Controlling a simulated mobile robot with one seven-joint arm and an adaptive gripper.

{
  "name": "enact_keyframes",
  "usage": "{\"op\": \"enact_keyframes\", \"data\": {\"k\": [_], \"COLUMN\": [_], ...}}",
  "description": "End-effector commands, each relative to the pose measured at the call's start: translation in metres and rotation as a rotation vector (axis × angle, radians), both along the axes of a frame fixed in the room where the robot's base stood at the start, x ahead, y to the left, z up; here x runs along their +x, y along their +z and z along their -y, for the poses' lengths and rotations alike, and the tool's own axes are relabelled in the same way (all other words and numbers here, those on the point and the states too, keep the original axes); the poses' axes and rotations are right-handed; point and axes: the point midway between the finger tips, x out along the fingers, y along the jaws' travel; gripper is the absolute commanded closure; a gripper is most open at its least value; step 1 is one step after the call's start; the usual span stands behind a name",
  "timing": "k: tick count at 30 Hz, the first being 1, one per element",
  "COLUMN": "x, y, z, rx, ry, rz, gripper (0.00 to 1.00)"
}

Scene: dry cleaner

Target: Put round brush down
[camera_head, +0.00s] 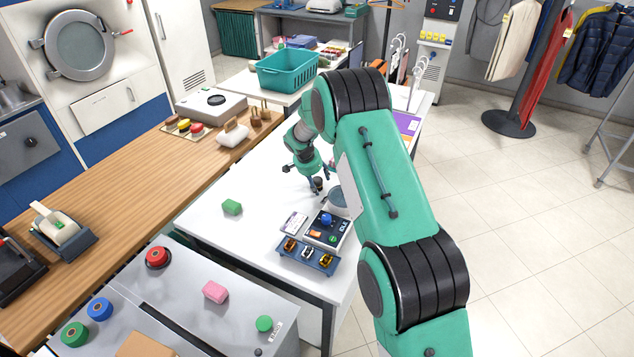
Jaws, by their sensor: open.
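A small dark round-topped item (317,183), which looks like the round brush, is at the white table (250,190), directly at my fingertips. It is too small to tell whether it touches the fingers or how it stands. My gripper (314,181) points down over the table, with its fingers apart around or beside the item. My arm hides part of the table to the right.
A teal basket (287,70) stands behind.

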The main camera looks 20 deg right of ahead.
Motion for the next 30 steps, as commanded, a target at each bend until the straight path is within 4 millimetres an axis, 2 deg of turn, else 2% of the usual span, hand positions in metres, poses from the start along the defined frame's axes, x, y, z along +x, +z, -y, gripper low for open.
{"op": "enact_keyframes", "data": {"k": [8,18,24,30], "x": [-0.006,-0.019,-0.024,-0.026], "y": [0.034,0.086,0.105,0.111], "z": [-0.01,-0.028,-0.034,-0.036], "rx": [0.001,0.0,0.001,0.0], "ry": [0.0,0.002,-0.001,0.0], "rz": [0.003,0.002,0.001,0.0], "gripper": [0.41,0.41,0.41,0.41]}}
